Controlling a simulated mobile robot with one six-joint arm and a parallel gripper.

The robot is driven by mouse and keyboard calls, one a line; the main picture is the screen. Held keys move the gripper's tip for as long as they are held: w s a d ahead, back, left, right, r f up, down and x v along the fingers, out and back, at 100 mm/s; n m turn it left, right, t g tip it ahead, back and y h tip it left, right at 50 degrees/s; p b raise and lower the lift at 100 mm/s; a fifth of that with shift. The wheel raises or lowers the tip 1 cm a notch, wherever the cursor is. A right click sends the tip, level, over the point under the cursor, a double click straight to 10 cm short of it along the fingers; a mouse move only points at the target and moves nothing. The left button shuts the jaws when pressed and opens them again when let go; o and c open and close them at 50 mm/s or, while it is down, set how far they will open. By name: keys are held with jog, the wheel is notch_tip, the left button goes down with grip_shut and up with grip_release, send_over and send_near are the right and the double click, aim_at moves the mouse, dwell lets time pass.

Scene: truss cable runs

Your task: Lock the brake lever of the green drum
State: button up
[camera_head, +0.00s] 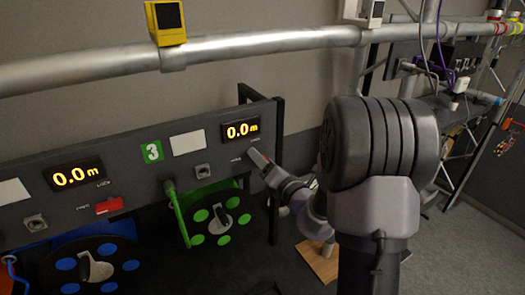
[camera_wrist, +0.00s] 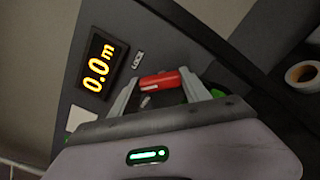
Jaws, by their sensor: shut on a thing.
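The green drum (camera_head: 215,220) hangs under the dark panel, below the green plate marked 3 (camera_head: 152,151). Its red brake lever (camera_wrist: 163,81) shows in the wrist view between my two fingers, beside a LOCK label (camera_wrist: 138,60). My gripper (camera_wrist: 160,90) is shut on the lever. In the head view my gripper (camera_head: 260,158) reaches the panel just below the right-hand display and hides the lever. I cannot tell exactly which way the lever points.
The display above the green drum (camera_head: 241,130) reads 0.0 m. To the left are the blue drum (camera_head: 97,265), its red lever (camera_head: 109,206) and another 0.0 m display (camera_head: 73,176). A metal truss tube (camera_head: 260,44) crosses above. A tape roll (camera_wrist: 302,74) lies right in the wrist view.

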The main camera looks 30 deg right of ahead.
jog(key=m+p, duration=0.8)
jog(key=p, duration=0.1)
jog(key=shift+d+r+m, duration=0.1)
jog(key=shift+d+m, duration=0.1)
jog(key=shift+m, duration=0.1)
dwell(0.4)
jog(key=o, duration=1.4)
jog(key=shift+s+d+p, duration=0.15)
jog(key=shift+s+p, duration=1.2)
jog(key=shift+s, duration=3.05)
jog(key=shift+s+d+p, duration=0.15)
jog(key=shift+s+p, duration=1.2)
jog(key=shift+s, duration=3)
